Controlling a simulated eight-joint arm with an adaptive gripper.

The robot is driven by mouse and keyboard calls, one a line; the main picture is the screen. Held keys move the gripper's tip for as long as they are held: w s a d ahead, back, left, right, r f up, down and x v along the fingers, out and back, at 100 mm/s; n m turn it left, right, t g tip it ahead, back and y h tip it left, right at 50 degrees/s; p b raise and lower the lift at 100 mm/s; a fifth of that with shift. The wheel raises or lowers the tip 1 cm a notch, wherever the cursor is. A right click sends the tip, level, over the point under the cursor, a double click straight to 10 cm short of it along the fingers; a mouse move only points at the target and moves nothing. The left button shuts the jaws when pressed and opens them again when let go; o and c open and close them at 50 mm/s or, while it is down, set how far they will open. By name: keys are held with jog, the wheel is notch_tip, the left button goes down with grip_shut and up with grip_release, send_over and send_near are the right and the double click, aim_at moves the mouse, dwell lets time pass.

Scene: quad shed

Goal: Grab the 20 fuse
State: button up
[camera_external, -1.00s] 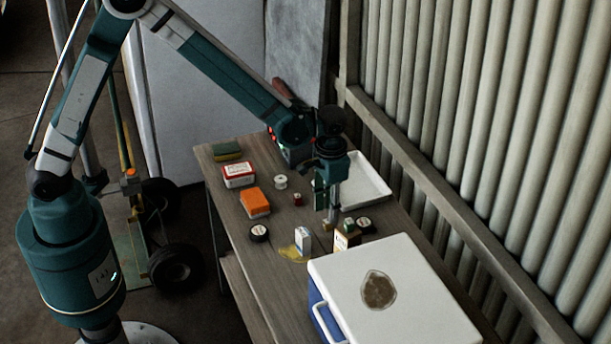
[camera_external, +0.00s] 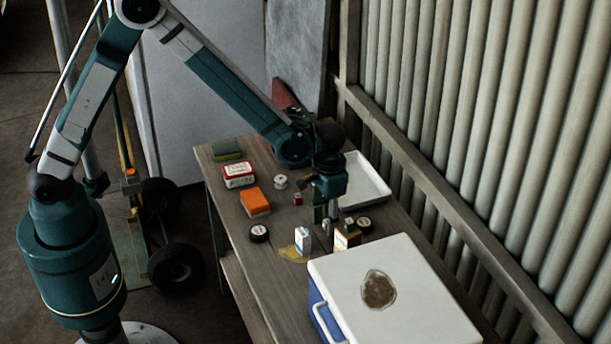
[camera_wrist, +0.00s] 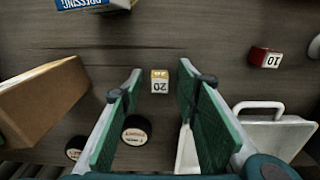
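The 20 fuse (camera_wrist: 159,82) is a small white block with a yellowish end, marked "20" upside down in the wrist view. It sits on the wooden table between the far ends of my two green-padded fingers. My gripper (camera_wrist: 161,76) is open, with a visible gap on both sides of the fuse. In the external view my gripper (camera_external: 327,213) points down low over the table, and I cannot clearly make out the fuse there. A red fuse marked "10" (camera_wrist: 265,58) stands apart to the right in the wrist view.
A brown box (camera_wrist: 40,98) and black round tins (camera_wrist: 136,130) lie close to my left finger. A white tray (camera_wrist: 272,132) is to the right. A white dressing box (camera_external: 303,239) and a large white-lidded cooler (camera_external: 430,290) stand nearer the external camera. An orange box (camera_external: 255,202) is farther left.

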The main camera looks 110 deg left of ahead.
dwell(0.3)
jog(key=c, duration=0.8)
jog(key=shift+r+p, duration=0.8)
jog(key=shift+r, duration=4.2)
